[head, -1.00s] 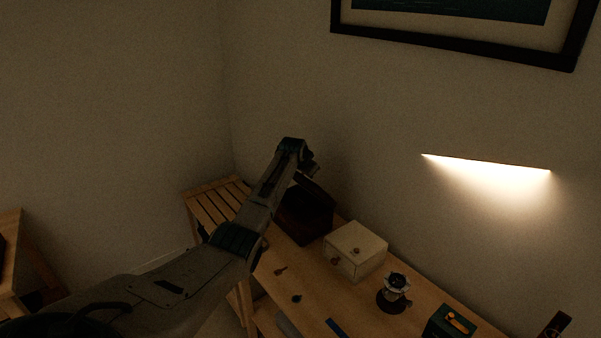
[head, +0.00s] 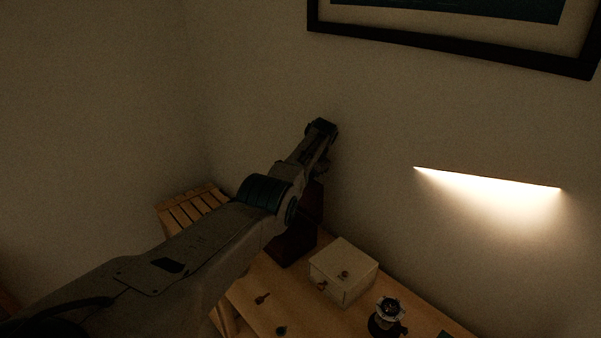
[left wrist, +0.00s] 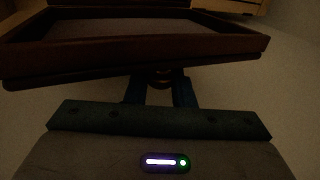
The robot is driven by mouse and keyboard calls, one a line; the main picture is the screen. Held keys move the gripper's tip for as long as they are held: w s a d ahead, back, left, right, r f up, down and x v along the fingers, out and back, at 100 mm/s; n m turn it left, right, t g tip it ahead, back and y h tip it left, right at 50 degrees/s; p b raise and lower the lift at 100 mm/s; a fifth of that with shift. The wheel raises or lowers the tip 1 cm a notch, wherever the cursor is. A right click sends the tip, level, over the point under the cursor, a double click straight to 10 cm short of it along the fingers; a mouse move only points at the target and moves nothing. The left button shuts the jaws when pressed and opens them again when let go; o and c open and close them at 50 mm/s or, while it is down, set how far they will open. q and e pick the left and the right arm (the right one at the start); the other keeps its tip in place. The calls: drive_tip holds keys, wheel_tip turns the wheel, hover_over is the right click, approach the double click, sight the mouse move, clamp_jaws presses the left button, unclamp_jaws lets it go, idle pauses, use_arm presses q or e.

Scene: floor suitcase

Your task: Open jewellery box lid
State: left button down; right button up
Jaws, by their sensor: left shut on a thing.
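The dark red-brown jewellery box (head: 290,248) stands on the wooden table, partly hidden behind my left arm. Its lid (head: 316,200) stands steeply raised at the back of the box. In the left wrist view the lid (left wrist: 150,58) fills the upper part, with its raised rim and greyish lining showing. My left gripper (left wrist: 162,84) is at the lid's edge, its dark fingers shut on a small rounded part there. In the head view the left gripper (head: 322,170) is above the box, mostly hidden by its own wrist. My right gripper is not in view.
A cream box with small knobs (head: 343,270) stands just right of the jewellery box. A dark-based object with a metallic top (head: 387,315) is farther right. Small items lie on the table front (head: 262,299). The wall is close behind.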

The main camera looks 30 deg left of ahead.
use_arm(q)
drive_tip(key=shift+f, duration=0.15)
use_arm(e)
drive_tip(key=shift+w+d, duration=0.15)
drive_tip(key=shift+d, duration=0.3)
use_arm(q)
drive_tip(key=c, duration=1.3)
unclamp_jaws()
drive_tip(key=b+v, duration=0.1)
drive_tip(key=v, duration=0.9)
drive_tip(key=shift+d+r+b, duration=0.15)
drive_tip(key=shift+r+b, duration=0.25)
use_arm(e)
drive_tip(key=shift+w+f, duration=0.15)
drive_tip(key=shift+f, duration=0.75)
